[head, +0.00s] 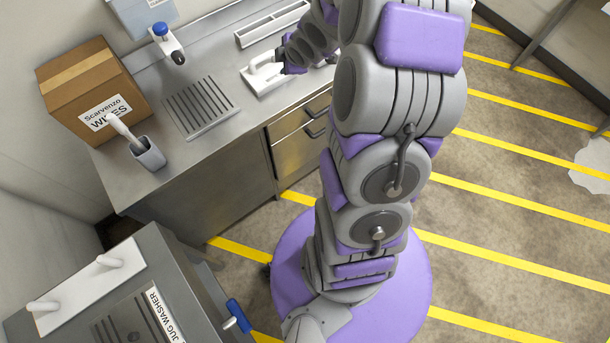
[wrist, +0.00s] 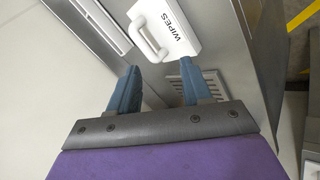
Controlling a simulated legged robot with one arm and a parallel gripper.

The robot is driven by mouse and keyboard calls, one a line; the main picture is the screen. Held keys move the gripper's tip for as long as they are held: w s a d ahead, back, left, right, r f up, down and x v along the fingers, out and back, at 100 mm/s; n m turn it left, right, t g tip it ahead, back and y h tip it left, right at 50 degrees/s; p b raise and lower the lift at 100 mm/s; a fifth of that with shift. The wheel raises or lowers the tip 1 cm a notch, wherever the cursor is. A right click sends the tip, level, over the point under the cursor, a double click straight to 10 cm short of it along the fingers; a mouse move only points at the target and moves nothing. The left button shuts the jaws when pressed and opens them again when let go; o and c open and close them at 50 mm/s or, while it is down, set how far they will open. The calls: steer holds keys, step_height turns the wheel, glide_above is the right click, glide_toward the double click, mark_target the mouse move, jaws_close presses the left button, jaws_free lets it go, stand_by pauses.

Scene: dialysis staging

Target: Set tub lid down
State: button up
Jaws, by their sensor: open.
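The white tub lid (head: 268,76) lies on the steel counter near its front edge in the head view. In the wrist view the lid (wrist: 174,28) shows the word WIPES and a raised loop handle (wrist: 152,45). My gripper (head: 284,66) is right beside the lid in the head view. In the wrist view my gripper (wrist: 160,70) is open, its two blue fingers spread apart. The handle shows just beyond the fingertips, and nothing is visible between the fingers. Part of the lid is hidden by my gripper in the head view.
A slotted drain panel (head: 201,106) lies left of the lid. A long white tray (head: 272,23) is behind it. A cardboard box (head: 90,85), a grey cup with a brush (head: 149,153) and a blue-topped dispenser (head: 168,45) stand left. The jug washer (head: 120,290) is lower left.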

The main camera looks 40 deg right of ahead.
steer(key=s+a+r+m+g, duration=0.3)
steer(key=s+a, duration=0.3)
steer(key=s, duration=0.6)
steer(key=s+a+r+m+g, duration=0.3)
steer(key=s+a+r+m, duration=0.2)
steer(key=s, duration=0.7)
steer(key=s+a+r+m+g, duration=0.3)
steer(key=s+a, duration=0.5)
steer(key=s, duration=0.5)
steer(key=shift+r+m+g+y, duration=0.3)
steer(key=shift+r+m, duration=0.55)
steer(key=shift+m, duration=0.15)
steer(key=shift+w+a, duration=0.1)
steer(key=shift+a, duration=0.05)
